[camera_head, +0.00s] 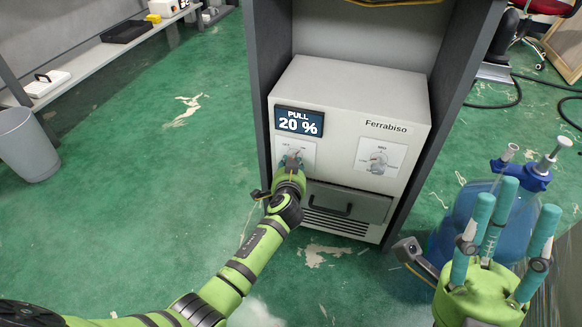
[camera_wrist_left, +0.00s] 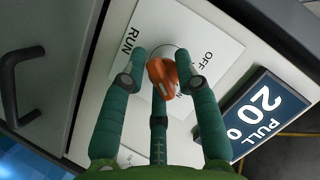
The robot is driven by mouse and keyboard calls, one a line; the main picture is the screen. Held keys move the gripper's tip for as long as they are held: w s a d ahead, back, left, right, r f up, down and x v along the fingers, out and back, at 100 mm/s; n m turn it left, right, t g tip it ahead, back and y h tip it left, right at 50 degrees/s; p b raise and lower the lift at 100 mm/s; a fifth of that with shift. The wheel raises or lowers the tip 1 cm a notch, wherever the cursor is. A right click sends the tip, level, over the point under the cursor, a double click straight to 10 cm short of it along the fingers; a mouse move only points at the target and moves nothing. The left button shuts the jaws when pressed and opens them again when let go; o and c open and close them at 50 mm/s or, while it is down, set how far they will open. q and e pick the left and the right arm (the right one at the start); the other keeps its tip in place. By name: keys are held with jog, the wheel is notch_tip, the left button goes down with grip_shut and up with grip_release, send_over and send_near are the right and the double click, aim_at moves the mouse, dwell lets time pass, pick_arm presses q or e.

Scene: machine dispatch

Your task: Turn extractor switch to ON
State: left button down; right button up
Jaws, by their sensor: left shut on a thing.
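The extractor (camera_head: 345,82) is a beige box marked Ferrabiso, standing between dark frame posts. Its display (camera_head: 299,122) reads PULL 20 %. My left gripper (camera_head: 291,164) is at the left switch on its front. In the left wrist view, the orange switch knob (camera_wrist_left: 162,73) sits between the teal fingers of my left gripper (camera_wrist_left: 164,62), which are shut on it. The white switch plate (camera_wrist_left: 205,28) carries the words RUN and OFF; the knob's exact pointing is partly hidden. My right gripper (camera_head: 512,215) is open and empty at the lower right, fingers pointing up.
A second knob (camera_head: 379,160) is on the right of the front panel. A drawer with a dark handle (camera_head: 330,199) is below the switch. A blue water bottle (camera_head: 462,212) stands behind my right gripper. The green floor at left is open.

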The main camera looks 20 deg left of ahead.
pick_arm(q)
jog(key=shift+d, duration=0.4)
jog(key=c, duration=1.1)
grip_release()
jog(key=shift+c, duration=0.2)
jog(key=shift+a, duration=0.25)
jog(key=v, duration=1.2)
jog(key=shift+d, duration=0.1)
